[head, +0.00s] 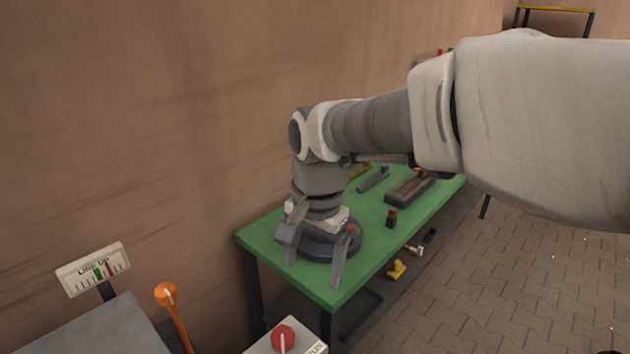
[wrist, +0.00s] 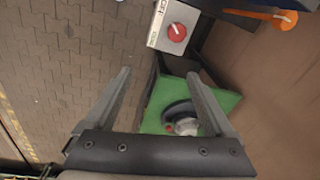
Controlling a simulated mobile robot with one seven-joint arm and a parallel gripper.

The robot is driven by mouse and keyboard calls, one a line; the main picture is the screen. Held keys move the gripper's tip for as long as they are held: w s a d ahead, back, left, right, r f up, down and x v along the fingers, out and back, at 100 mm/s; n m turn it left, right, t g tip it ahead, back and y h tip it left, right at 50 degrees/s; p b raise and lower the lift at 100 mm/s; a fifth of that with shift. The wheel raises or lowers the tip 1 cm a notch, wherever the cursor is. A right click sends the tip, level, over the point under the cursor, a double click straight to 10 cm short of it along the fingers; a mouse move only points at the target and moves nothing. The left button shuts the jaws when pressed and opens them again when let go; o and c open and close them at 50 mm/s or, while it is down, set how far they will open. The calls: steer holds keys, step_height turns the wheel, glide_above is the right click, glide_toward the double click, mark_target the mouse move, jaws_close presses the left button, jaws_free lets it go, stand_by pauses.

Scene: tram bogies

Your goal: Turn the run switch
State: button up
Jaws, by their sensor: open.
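The switch is a red round knob (head: 283,338) with a pale pointer line, on a light grey box (head: 262,347) at the bottom edge of the head view. A label with partly readable lettering (head: 316,349) sits on the box. In the wrist view the red knob (wrist: 177,32) shows whole on the box's pale face (wrist: 165,14), with its white pointer slanting. My gripper (head: 313,275) is open and empty, fingers pointing down, above the bench end and apart from the knob. In the wrist view the knob lies beyond the fingertips (wrist: 158,73), slightly right of centre.
A green bench (head: 374,234) carries a dark round part (head: 325,247) behind my gripper, and several small parts. An orange lever (head: 168,295), a gauge sign (head: 93,270) and a grey cabinet (head: 90,333) stand left of the box. A brown wall (head: 130,140) runs behind. Paved floor (head: 530,285) at right is open.

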steer(key=m, duration=0.1)
glide_above(282, 334)
step_height(282, 334, down, 3)
steer(key=f+g, duration=0.1)
steer(key=shift+h, duration=0.3)
step_height(282, 334, down, 17)
steer(key=b, duration=0.2)
steer(key=shift+f+b, duration=0.15)
steer(key=shift+b, duration=0.25)
steer(key=shift+c, duration=0.3)
steer(key=c, duration=1.3)
